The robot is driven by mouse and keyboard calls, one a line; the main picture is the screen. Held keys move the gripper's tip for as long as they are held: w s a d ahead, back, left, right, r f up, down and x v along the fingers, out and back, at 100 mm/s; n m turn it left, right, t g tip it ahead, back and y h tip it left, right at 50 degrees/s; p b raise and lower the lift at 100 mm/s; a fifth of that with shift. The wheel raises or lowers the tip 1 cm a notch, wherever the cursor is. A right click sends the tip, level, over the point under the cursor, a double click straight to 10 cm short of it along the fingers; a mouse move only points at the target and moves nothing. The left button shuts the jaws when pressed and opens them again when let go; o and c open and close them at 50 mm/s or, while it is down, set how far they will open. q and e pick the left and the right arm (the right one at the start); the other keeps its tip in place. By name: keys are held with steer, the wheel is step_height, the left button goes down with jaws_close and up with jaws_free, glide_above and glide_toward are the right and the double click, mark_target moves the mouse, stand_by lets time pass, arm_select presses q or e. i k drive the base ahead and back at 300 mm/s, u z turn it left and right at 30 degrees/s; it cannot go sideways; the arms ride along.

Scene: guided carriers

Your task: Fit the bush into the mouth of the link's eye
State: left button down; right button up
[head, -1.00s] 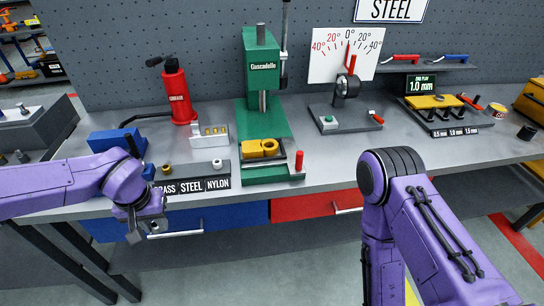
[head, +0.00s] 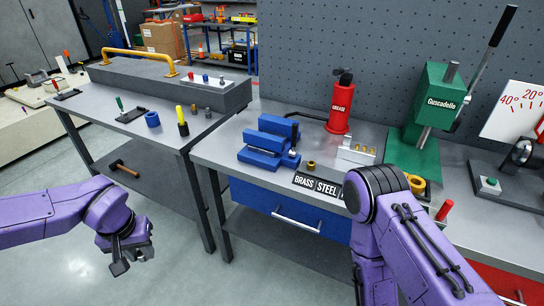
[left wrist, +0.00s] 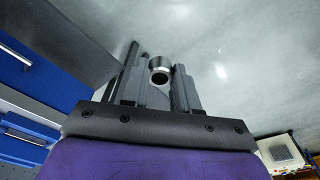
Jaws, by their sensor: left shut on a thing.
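My left gripper (head: 122,262) hangs over open floor, left of the benches. In the left wrist view (left wrist: 152,88) it is shut on a grey metal bush (left wrist: 159,66), a short ring with its bore showing between the fingers. My right gripper is out of view.
A brass bush (head: 311,165) stands behind the labels on the bush rack. A blue vise (head: 268,145), red grease can (head: 339,108) and green press (head: 428,105) stand on the bench. A side bench (head: 130,122) carries a long grey block. The floor at front left is clear.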

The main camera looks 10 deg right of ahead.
mark_target(416, 182)
steer(key=u, duration=0.45)
steer(key=i, duration=0.8)
steer(key=z, duration=2.95)
